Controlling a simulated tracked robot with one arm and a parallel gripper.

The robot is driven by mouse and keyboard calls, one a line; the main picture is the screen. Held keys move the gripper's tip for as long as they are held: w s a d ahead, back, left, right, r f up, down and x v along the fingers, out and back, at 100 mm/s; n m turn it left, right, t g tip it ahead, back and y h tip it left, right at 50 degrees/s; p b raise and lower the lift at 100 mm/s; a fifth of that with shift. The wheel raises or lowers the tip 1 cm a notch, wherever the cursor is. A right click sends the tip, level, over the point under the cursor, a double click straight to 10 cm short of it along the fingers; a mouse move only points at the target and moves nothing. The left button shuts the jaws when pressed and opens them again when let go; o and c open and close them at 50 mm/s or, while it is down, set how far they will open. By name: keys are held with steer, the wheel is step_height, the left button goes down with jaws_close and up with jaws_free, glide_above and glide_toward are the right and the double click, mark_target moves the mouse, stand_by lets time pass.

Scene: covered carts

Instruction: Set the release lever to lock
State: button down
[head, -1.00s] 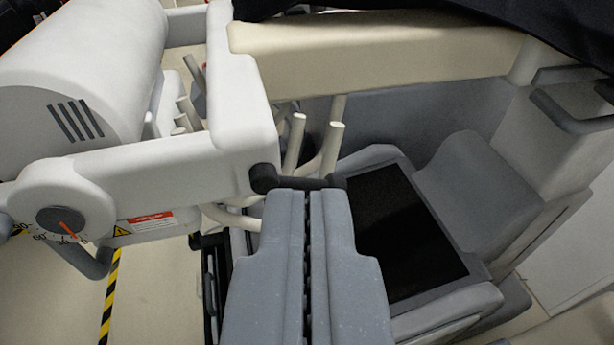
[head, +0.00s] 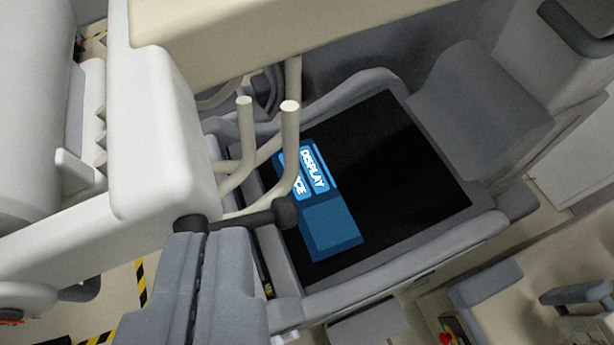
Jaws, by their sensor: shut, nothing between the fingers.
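A short dark bar with a rounded knob end (head: 285,212) sticks out to the right from the lower corner of the white housing (head: 165,150). It looks like the release lever, but no lock marking on it can be read. My gripper (head: 205,236) is shut and empty, at the lower left of the view. Its fingertips overlap the root end of the bar in the picture, with the knob to their right. I cannot tell whether they touch it. The fingers hide part of the housing's lower side.
Pale bent tubes (head: 288,150) rise just behind the bar. A dark screen (head: 385,190) in a grey frame lies to the right, with lit blue panels reading "DISPLAY". A beige beam (head: 330,35) crosses above. Yellow-black floor tape (head: 141,280) shows at lower left.

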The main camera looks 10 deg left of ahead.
steer(key=w+d+n+g+y+p, duration=0.1)
steer(key=w+d+g+y+p, duration=0.3)
steer(key=d+p, duration=0.5)
steer(key=shift+w+d+r+n+g+y, duration=0.2)
steer(key=shift+d+n+g+y, duration=0.3)
steer(key=shift+g+y, duration=0.4)
steer(key=w+a+f, duration=0.3)
steer(key=a+f, duration=0.4)
steer(key=f, duration=0.3)
steer(key=shift+a+f, duration=0.15)
steer(key=shift+a, duration=0.05)
stand_by(0.4)
stand_by(0.4)
